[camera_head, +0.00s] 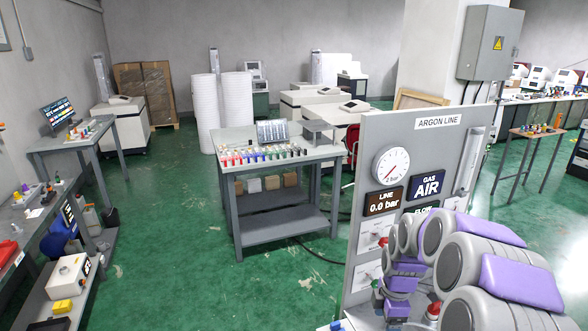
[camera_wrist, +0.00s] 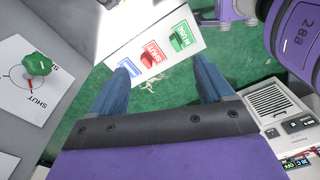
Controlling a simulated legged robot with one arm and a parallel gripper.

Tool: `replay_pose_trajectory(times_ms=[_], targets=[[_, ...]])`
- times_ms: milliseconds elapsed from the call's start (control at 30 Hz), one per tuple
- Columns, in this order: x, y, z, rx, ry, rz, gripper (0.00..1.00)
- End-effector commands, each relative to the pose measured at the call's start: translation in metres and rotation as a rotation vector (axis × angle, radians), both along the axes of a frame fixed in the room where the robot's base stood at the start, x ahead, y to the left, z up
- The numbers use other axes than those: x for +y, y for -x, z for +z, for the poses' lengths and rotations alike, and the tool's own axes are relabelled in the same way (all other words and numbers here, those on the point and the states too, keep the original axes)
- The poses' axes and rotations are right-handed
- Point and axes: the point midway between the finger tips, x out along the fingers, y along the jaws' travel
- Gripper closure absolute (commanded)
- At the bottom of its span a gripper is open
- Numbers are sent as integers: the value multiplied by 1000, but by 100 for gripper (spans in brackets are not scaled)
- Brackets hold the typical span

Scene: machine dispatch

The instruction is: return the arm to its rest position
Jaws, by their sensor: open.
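My arm (camera_head: 500,275), grey with purple covers, fills the lower right of the head view, in front of the argon line panel (camera_head: 372,125). My gripper (camera_wrist: 161,66) shows in the wrist view as two blue fingers spread apart, with nothing visibly held between them. I cannot make out its fingertips in the head view. Beyond the fingers is a white plate (camera_wrist: 125,44) with a green IN USE block (camera_wrist: 180,40), a red SHUT block (camera_wrist: 150,58) and a blue-marked label. A green knob (camera_wrist: 37,64) on a plate marked SHUT is at left.
The argon panel has a round gauge (camera_head: 391,164), a LINE display (camera_head: 383,201) reading 0.0 bar and a GAS display (camera_head: 426,184) reading AIR. A grey workbench (camera_head: 278,158) with small coloured items stands at centre. Green floor (camera_head: 160,240) is open between the benches.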

Motion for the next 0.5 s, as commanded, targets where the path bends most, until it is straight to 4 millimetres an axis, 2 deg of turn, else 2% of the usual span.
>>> replay_pose_trajectory(times_ms=[33,200,500], targets=[[10,13,12,5,1,-53,20],[37,60,44,38,8,-276,20],[71,156,82,91,52,-696,20]])
